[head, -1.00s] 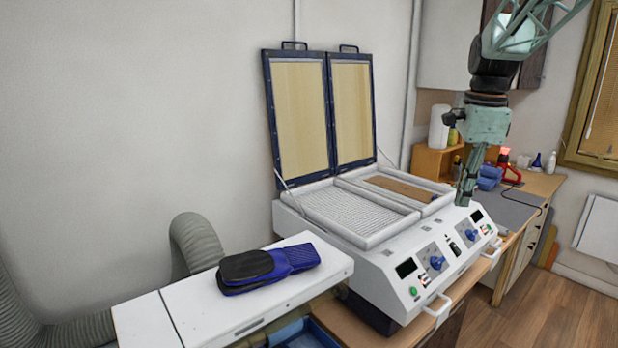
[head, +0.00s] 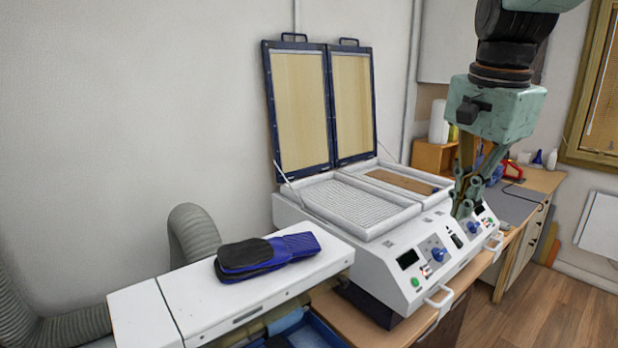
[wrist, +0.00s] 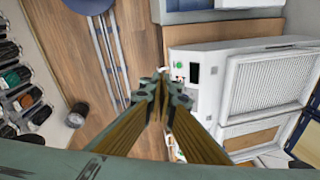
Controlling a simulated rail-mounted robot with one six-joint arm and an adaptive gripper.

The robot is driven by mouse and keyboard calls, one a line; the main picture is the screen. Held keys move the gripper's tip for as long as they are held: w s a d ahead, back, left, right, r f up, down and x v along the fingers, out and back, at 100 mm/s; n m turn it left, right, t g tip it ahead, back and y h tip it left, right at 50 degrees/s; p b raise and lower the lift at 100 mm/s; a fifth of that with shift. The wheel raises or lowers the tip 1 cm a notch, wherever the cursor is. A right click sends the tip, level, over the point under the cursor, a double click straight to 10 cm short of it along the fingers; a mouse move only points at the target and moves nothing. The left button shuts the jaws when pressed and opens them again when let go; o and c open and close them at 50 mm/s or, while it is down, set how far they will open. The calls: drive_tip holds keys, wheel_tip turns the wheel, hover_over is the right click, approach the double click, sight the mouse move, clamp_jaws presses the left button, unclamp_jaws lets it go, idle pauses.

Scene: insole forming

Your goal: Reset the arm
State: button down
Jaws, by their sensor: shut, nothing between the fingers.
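My gripper (head: 463,212) points down in front of the right part of the white forming machine (head: 375,278) in the head view. Its fingers are shut with nothing between them, and they hide part of the control panel. In the wrist view my gripper (wrist: 160,80) shows with its fingertips together. The machine (wrist: 212,62) lies to the right of them there. I cannot tell the exact gap between fingertips and panel.
Both framed lids (head: 300,110) of the machine stand open. Dark blue insoles (head: 268,256) lie on a white surface at the left. A side bench (head: 535,190) with bottles stands behind the arm. Wooden floor (head: 560,310) is clear at the lower right.

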drive_tip(key=s+a+f+n+b, duration=0.1)
drive_tip(key=s+a+f+n, duration=0.1)
drive_tip(key=s, duration=0.7)
drive_tip(key=s+a+f+n+t+b, duration=0.1)
drive_tip(key=s+f+n, duration=0.4)
drive_tip(key=s, duration=0.5)
drive_tip(key=s+a+f+n+b, duration=0.3)
drive_tip(key=s+a+f+n, duration=0.1)
drive_tip(key=s, duration=0.6)
drive_tip(key=shift+a+f+n+t, duration=0.2)
drive_tip(key=shift+a+n+t, duration=0.2)
drive_tip(key=shift+a+n, duration=0.45)
